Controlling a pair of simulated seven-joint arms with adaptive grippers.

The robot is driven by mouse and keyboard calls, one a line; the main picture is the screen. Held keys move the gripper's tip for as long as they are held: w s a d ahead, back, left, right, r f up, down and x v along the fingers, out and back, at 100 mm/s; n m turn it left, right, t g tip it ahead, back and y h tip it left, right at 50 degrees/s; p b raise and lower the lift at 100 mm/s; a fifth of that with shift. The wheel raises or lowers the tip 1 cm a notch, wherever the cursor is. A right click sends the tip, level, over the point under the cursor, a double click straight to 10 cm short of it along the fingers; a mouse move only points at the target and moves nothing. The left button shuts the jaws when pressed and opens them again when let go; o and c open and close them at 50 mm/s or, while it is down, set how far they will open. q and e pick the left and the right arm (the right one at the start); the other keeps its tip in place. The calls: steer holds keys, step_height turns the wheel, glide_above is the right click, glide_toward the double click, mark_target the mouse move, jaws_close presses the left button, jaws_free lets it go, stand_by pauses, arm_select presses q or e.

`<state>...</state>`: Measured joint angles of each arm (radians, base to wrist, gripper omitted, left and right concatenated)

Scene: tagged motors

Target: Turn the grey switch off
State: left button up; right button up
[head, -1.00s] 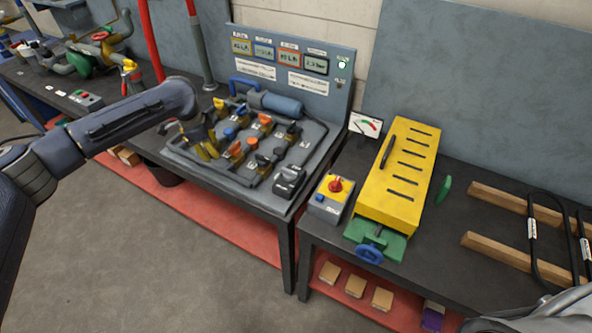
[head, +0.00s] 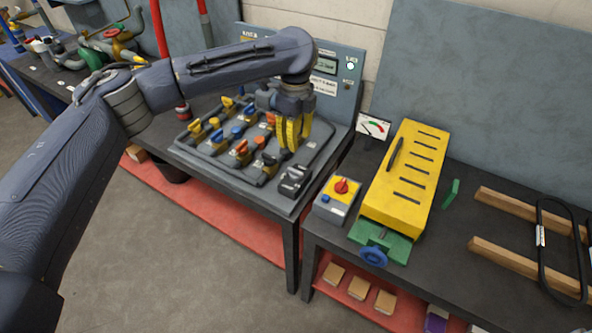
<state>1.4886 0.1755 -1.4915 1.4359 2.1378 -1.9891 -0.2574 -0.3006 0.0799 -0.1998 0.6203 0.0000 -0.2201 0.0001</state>
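A grey board (head: 210,150) on the left bench carries rows of yellow, blue, orange and dark handles. A dark grey handle (head: 268,163) sits near its front edge. A dark grey box-like switch (head: 294,180) sits at its front right corner; I cannot tell which of these is the grey switch, nor its setting. My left gripper (head: 291,140) points down over the right part of the board, with its yellow fingers close together, just behind the box-like switch. It hides some handles. I cannot tell whether its fingers touch anything. My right gripper is out of view.
A backboard with a small round lamp (head: 350,65) stands behind, partly covered by my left arm. On the right bench are a red-knobbed control box (head: 340,188), a yellow slotted case (head: 407,180) and wooden bars (head: 510,258). A gap separates the benches.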

mark_target(295, 170)
arm_select(q)
step_height(295, 170, down, 13)
steer(key=shift+f, duration=0.15)
stand_by(0.4)
jaws_close()
stand_by(0.3)
